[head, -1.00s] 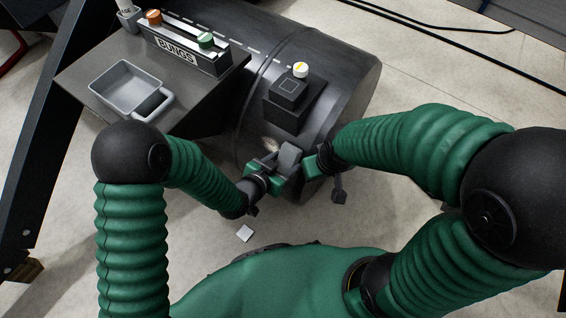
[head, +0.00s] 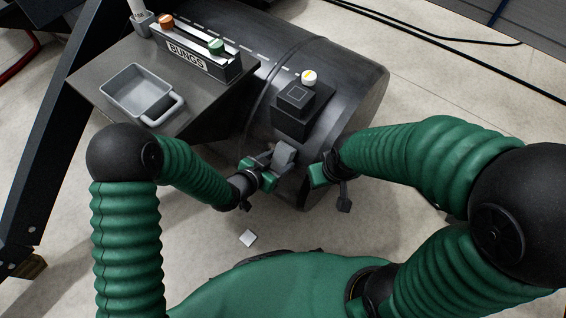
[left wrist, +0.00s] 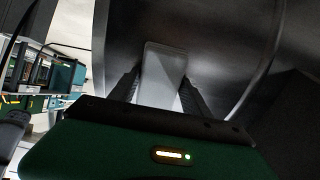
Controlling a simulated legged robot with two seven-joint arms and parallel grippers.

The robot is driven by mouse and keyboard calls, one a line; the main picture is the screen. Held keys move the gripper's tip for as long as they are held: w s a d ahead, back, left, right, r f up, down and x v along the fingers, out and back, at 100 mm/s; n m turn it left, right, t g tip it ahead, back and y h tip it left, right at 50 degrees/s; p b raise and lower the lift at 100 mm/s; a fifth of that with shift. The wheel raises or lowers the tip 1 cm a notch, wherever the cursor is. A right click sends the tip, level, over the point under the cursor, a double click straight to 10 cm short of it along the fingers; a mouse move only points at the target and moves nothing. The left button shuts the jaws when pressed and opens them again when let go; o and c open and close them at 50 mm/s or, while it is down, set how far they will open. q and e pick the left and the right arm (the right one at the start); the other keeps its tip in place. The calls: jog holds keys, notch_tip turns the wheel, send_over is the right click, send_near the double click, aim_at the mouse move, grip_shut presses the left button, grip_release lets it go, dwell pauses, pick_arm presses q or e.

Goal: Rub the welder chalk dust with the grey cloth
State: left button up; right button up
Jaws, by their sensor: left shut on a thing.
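My left gripper (head: 272,164) is shut on the grey cloth (head: 284,155), a small grey piece against the side of the dark drum (head: 345,110). In the left wrist view the cloth (left wrist: 163,75) stands up between the two dark fingers, in front of the drum wall. I cannot tell whether it presses on the surface. No welder chalk dust shows clearly now; the cloth and gripper cover part of the drum there. My right gripper (head: 320,172) is close by on the right, near the drum's lower end; its fingers are not clear.
A shelf (head: 110,60) at the left bears a grey tray (head: 135,72) and the BUNGS rack (head: 190,60).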

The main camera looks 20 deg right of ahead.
aim_at(296, 166)
pick_arm(q)
jog(key=shift+w+a, duration=0.45)
jog(key=shift+w, duration=0.2)
jog(key=shift+w+a, duration=0.45)
jog(key=shift+w, duration=0.2)
jog(key=shift+w+a+p, duration=0.35)
jog(key=shift+w+a, duration=0.25)
jog(key=shift+w, duration=0.15)
jog(key=shift+w+a+p, duration=0.35)
jog(key=shift+w+a, duration=0.2)
jog(key=shift+w, duration=0.2)
jog(key=shift+s+d, duration=0.75)
jog(key=shift+s, duration=0.25)
jog(key=shift+s+d, duration=0.8)
jog(key=shift+s, duration=0.25)
jog(key=shift+s+d, duration=0.75)
jog(key=shift+s, duration=0.25)
jog(key=shift+s+d, duration=1.25)
jog(key=shift+s, duration=0.2)
jog(key=p+v, duration=0.3)
jog(key=v, duration=0.3)
jog(key=shift+p, duration=0.3)
